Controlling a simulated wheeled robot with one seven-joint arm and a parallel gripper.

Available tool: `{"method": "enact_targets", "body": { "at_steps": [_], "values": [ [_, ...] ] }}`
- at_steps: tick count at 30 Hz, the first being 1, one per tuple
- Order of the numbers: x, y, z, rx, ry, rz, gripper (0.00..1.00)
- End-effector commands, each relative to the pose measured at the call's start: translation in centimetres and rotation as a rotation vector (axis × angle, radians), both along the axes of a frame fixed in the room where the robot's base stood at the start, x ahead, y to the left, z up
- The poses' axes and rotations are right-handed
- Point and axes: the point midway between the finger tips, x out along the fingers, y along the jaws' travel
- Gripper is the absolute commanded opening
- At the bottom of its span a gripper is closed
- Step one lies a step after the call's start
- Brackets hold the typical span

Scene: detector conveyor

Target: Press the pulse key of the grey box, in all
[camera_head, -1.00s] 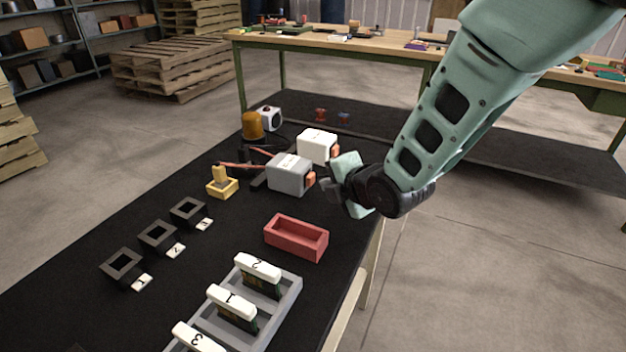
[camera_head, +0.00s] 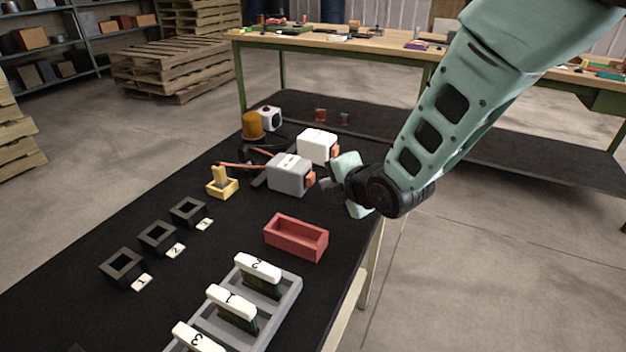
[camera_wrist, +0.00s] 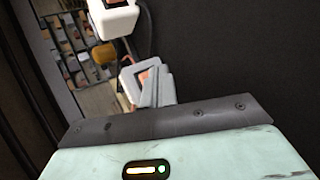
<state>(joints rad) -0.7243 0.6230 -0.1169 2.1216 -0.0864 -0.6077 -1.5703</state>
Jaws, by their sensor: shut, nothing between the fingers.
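The grey box (camera_head: 289,175) stands on the black table top, with an orange key (camera_head: 309,180) on its right face. My gripper (camera_head: 328,184) is shut and empty, just to the right of that key. A small gap seems to show between the fingertips and the key in the head view; I cannot tell whether they touch. In the wrist view, the grey box (camera_wrist: 128,78) lies just beyond the shut fingers (camera_wrist: 155,82), which cover part of its orange key (camera_wrist: 144,79).
A white box (camera_head: 317,145) with an orange key stands behind the grey one. A red tray (camera_head: 296,238) lies in front. A yellow holder (camera_head: 222,184), several black sockets (camera_head: 158,238) and a grey rack (camera_head: 282,301) with numbered modules occupy the table's left and front.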

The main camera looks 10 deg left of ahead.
Motion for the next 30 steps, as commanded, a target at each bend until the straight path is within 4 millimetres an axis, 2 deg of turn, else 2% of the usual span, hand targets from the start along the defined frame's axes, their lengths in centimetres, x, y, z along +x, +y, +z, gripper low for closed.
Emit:
{"method": "enact_targets", "body": {
  "at_steps": [30],
  "values": [
    [0.3,0.89,0.0,0.0,0.0,0.0,0.0]
  ]
}}
